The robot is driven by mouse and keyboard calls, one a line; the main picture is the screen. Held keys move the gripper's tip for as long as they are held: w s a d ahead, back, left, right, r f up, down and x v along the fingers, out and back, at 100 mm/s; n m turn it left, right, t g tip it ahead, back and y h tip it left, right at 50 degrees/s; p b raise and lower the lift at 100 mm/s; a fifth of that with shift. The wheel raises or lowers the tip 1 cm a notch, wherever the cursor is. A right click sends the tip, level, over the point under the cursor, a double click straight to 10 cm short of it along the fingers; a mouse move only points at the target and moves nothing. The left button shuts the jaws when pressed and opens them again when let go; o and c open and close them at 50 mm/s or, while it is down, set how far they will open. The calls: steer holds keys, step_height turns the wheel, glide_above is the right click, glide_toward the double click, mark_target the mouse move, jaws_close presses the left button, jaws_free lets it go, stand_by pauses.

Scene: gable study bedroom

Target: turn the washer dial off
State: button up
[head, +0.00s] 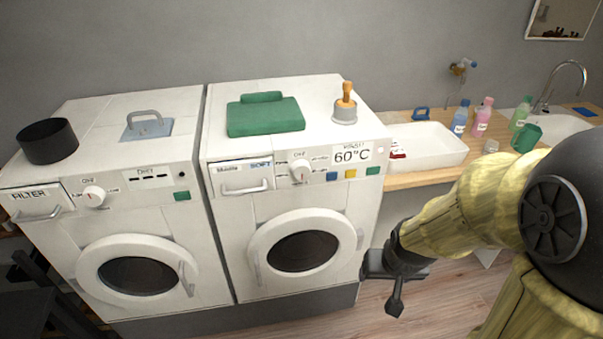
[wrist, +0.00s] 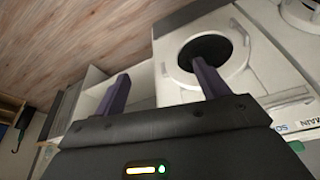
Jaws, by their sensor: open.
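The washer (head: 228,218) is the right-hand white machine in the head view, with a 60°C display (head: 350,155) and a "SOFT" drawer (head: 243,181). In the wrist view, the open fingers (wrist: 161,86) show before the washer's round door (wrist: 238,50); the dial is not visible there.
The dryer (head: 205,240) stands left, with its own similar dial (head: 94,196). A counter (head: 410,180) with a white tray (head: 440,148) and bottles adjoins right. Floor before my gripper is clear.

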mark_target(302, 172)
steer(key=w+a+f+t+y+p, duration=0.1)
steer(key=w+a+t+y+p, duration=0.2)
steer(key=w+a+t, duration=1)
steer(key=w+a+p, duration=0.2)
steer(key=w+a, duration=0.1)
steer(key=w, duration=0.1)
steer(key=shift+w+a+f+m+t+p, duration=0.2)
steer(key=shift+a+f+m+t+p, duration=0.1)
steer(key=shift+t, duration=0.1)
steer(key=w+a+p, duration=0.1)
steer(key=w+p, duration=0.1)
steer(key=w, duration=0.3)
steer(key=w+a+p, duration=0.1)
steer(key=w+p, duration=0.1)
steer(key=w, duration=0.3)
steer(key=w+a+p, duration=0.1)
steer(key=w+p, duration=0.1)
steer(key=w, duration=0.3)
steer(key=shift+w+r, duration=0.1)
steer(key=shift+w, duration=0.2)
steer(key=shift+w+a, duration=0.15)
steer(key=shift+w, duration=0.6)
steer(key=c, duration=1)
